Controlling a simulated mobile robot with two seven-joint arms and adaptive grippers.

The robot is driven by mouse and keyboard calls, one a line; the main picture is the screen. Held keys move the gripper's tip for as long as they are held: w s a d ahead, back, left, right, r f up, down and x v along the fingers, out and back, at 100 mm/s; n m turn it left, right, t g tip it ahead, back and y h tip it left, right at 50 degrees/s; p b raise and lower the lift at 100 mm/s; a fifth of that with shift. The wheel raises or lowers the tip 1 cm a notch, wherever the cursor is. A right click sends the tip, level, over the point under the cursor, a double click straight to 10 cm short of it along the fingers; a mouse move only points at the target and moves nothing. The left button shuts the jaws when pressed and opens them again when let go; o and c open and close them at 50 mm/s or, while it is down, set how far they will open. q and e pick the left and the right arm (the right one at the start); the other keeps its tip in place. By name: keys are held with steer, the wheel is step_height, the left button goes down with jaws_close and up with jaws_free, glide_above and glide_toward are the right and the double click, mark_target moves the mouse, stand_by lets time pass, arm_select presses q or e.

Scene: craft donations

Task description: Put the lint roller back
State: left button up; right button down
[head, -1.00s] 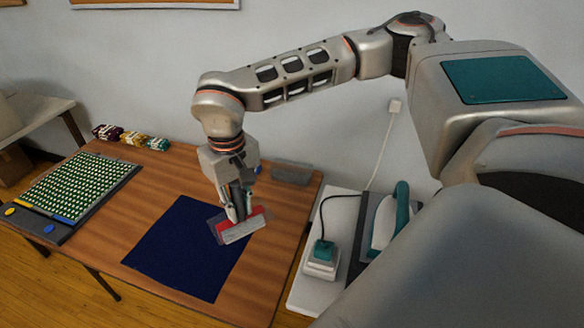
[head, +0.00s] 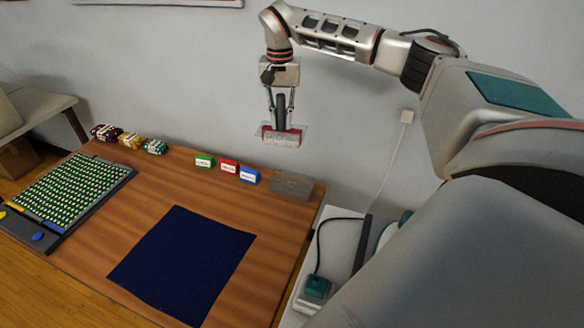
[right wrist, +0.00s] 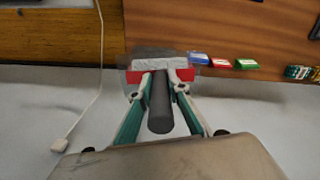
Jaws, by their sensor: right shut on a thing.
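The lint roller, with a dark handle (head: 281,108) and a pale head with red (head: 282,137), is held in my right gripper (head: 281,122). It hangs handle up and head down, in the air above the table's far side, in front of the wall. In the right wrist view the fingers (right wrist: 160,92) close on the dark handle (right wrist: 160,112), with the head beyond them. A low grey holder-like block (head: 292,186) stands at the table's far right corner, below and apart from the roller. My left gripper is not in view.
A dark blue cloth (head: 184,262) lies flat on the wooden table (head: 150,190). Green, red and blue boxes (head: 228,166) stand left of the grey block. Yarn-like bundles (head: 130,140) and a studded board (head: 72,188) are at left. A side table with a corded appliance (head: 316,288) is at right.

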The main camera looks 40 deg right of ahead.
mark_target(292, 126)
steer(key=d, duration=0.2)
steer(key=d+f+m, duration=0.1)
steer(key=shift+s+d, duration=0.2)
steer(key=shift+d, duration=0.15)
step_height(292, 126, down, 19)
steer(key=b, duration=0.1)
steer(key=shift+w, duration=0.1)
steer(key=shift+f, duration=0.4)
steer(key=c, duration=1.9)
jaws_free()
steer(key=shift+r, duration=0.1)
step_height(292, 126, up, 13)
steer(key=shift+f, duration=0.1)
